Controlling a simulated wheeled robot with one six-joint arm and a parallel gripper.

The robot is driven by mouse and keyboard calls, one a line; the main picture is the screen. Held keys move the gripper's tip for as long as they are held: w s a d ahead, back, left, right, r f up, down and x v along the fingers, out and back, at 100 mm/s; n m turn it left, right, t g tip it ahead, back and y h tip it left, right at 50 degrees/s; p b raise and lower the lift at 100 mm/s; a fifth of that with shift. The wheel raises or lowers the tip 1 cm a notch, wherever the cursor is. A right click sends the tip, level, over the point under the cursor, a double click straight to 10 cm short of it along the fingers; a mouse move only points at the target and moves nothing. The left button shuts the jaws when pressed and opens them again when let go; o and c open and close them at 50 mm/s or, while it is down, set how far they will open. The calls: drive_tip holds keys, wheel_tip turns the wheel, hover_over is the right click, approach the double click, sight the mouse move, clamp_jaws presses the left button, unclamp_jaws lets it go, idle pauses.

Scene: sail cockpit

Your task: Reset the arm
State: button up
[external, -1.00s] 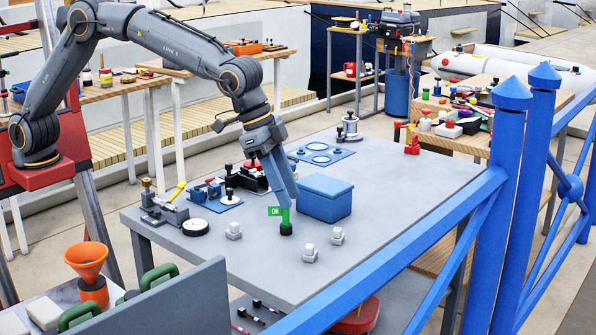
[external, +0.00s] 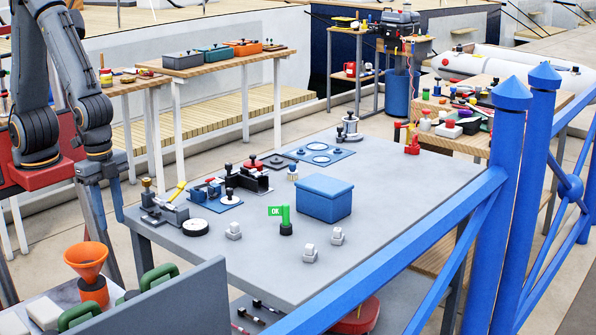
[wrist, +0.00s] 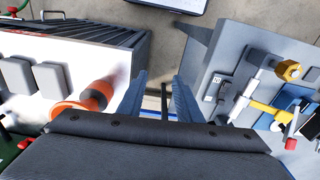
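My gripper (external: 104,212) hangs pointing down at the left, just off the left edge of the grey table (external: 250,255), with the arm folded back near its base. In the wrist view my gripper (wrist: 160,88) shows two blue fingers apart with nothing held between them. The green OK flag (external: 279,211) stands upright on its dark base on the table, well to the right of my gripper.
A blue box (external: 324,198) stands beside the flag. A yellow-handled clamp fixture (external: 165,207) sits at the table's near left corner. An orange funnel (external: 87,261) is below my gripper and also shows in the wrist view (wrist: 97,97). Blue railing (external: 400,252) borders the right.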

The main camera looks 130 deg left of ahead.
drive_tip(key=s+d+f, duration=0.1)
drive_tip(key=s, duration=0.5)
drive_tip(key=shift+s+d+f+g, duration=0.15)
drive_tip(key=shift+s+f+g, duration=0.15)
drive_tip(key=shift+s+f, duration=0.05)
idle(0.6)
drive_tip(key=o, duration=0.4)
drive_tip(key=shift+w, duration=0.1)
drive_tip(key=w+a+r+n+y+p, duration=0.1)
drive_tip(key=w+a+r+n+p, duration=0.15)
drive_tip(key=w+a+n, duration=0.5)
drive_tip(key=w+a+r+n+y+p, duration=0.1)
drive_tip(key=w+a+n+y+p, duration=0.2)
drive_tip(key=w, duration=0.8)
drive_tip(key=w+a+r+n+p, duration=0.2)
drive_tip(key=w+a+n, duration=0.5)
drive_tip(key=w, duration=0.3)
drive_tip(key=shift+a+p+x, duration=0.15)
drive_tip(key=shift+p+x, duration=0.65)
drive_tip(key=shift+x, duration=0.85)
drive_tip(key=shift+a+p+x, duration=0.15)
drive_tip(key=shift+p+x, duration=0.65)
drive_tip(key=shift+x, duration=0.9)
